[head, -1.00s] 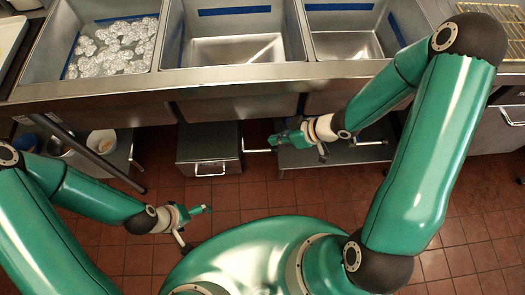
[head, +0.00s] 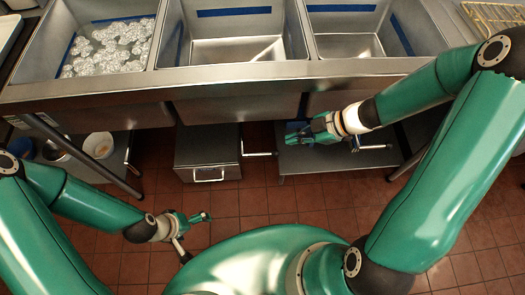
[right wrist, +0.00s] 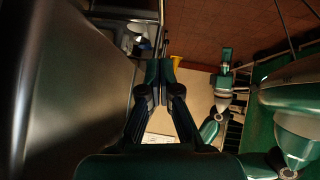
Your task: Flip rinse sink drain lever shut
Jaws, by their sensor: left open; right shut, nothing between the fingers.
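The three-basin steel sink has a left basin with foamy water and bubbles, an empty middle basin (head: 235,50) and an empty right basin (head: 345,45). Under the middle basin a thin metal drain lever (head: 260,154) sticks out horizontally. A similar rod (head: 377,148) shows under the right basin, partly behind my right wrist. My right gripper (head: 297,135) is shut and empty, below the sink front and right of the middle lever, apart from it. Its closed fingers (right wrist: 160,72) show in the right wrist view. My left gripper (head: 203,216) is open and empty, low over the floor.
A grey metal box (head: 208,160) with a handle sits under the middle basin. A white bucket (head: 98,145) and other containers stand on the left lower shelf. A lower shelf (head: 330,160) lies beneath my right gripper. Red tile floor is open in front.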

